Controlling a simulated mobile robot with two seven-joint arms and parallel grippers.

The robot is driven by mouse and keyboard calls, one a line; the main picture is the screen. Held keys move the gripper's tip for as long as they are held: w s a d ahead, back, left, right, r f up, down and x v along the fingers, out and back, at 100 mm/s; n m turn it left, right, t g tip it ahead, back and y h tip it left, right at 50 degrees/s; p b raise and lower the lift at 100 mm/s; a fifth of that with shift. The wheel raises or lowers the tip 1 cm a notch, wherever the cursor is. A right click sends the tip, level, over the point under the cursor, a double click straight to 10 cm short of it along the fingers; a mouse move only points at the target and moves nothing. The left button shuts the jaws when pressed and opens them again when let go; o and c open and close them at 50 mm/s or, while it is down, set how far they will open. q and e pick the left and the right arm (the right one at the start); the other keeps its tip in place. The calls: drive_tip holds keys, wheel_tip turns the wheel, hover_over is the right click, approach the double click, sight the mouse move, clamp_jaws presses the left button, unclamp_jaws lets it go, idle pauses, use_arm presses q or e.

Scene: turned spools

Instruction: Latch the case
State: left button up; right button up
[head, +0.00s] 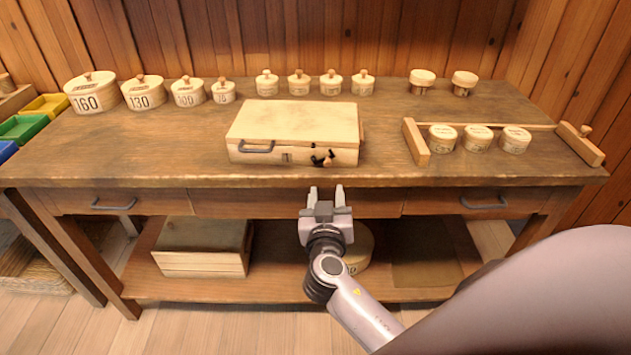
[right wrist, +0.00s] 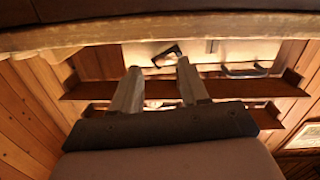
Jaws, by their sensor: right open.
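The pale wooden case (head: 290,122) lies on the workbench with its lid down. Its front carries a grey handle (head: 257,147) on the left and a dark latch (head: 322,158) right of the middle. Whether the latch is fastened is too small to tell. My right gripper (head: 326,190) is open and empty, in front of the bench edge and just below the latch, apart from the case. In the right wrist view the case front (right wrist: 205,48), the dark latch (right wrist: 168,55) and the handle (right wrist: 245,69) show beyond the open fingers. My left gripper is out of view.
The workbench (head: 180,150) has a front edge between my right gripper and the case. Lidded round tubs (head: 143,92) line the back. A wooden rack (head: 416,143) with 3 tubs stands right of the case. Bare bench top lies left of the case.

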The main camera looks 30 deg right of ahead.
sight(327, 165)
drive_tip(key=shift+m+h, duration=0.3)
drive_tip(key=shift+h, duration=0.2)
drive_tip(key=w+d, duration=0.1)
drive_tip(key=w+d+r+p, duration=0.1)
drive_tip(key=w, duration=0.1)
drive_tip(key=w+d+r, duration=0.1)
drive_tip(key=shift+w, duration=0.35)
drive_tip(key=shift+p+x, duration=0.3)
drive_tip(key=shift+x, duration=0.65)
drive_tip(key=shift+f, duration=0.2)
clamp_jaws()
